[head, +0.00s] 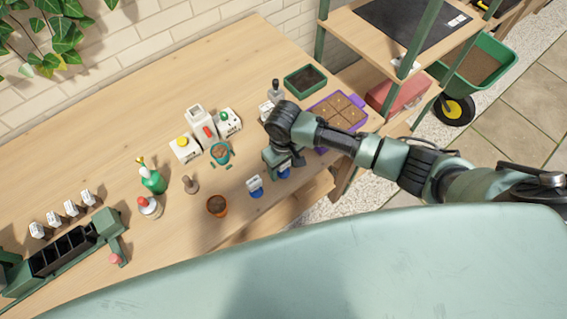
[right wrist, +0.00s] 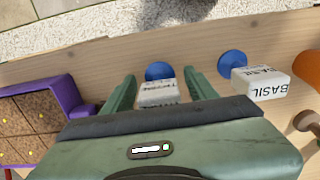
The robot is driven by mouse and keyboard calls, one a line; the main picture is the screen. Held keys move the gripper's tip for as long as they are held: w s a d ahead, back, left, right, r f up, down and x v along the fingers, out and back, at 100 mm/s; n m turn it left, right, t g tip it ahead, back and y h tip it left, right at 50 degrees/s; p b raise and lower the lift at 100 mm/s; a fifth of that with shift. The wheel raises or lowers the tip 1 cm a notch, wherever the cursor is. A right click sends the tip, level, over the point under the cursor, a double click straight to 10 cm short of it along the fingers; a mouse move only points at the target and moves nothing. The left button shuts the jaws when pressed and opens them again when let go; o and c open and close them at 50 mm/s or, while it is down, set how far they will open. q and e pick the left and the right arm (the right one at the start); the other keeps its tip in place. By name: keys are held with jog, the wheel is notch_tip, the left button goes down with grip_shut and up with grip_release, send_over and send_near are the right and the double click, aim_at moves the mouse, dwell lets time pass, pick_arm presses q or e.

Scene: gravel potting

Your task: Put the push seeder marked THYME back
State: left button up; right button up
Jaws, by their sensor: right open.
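The THYME push seeder (right wrist: 158,92) has a white block, with an upside-down label that seems to read THYME, and a round blue end. It rests on the bench near the front edge. My right gripper (right wrist: 160,90) is open, with one finger on each side of the white block; I cannot tell whether they touch it. In the head view my right gripper (head: 278,160) largely covers this seeder, leaving a bit of blue (head: 285,173) showing. A second seeder marked BASIL (right wrist: 262,82) stands beside it, also in the head view (head: 255,186). My left gripper is not in view.
A purple seed tray (head: 362,103) lies beside my right gripper, with a green tray (head: 305,66) behind it. A terracotta pot (head: 217,206), several bottles and white containers stand left of it. A green rack with black bins (head: 62,252) is at the far left.

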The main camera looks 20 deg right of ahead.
notch_tip(320, 180, up, 11)
jog(key=shift+r+b, duration=0.15)
jog(key=shift+b, duration=0.45)
jog(key=shift+r, duration=0.5)
dwell(0.8)
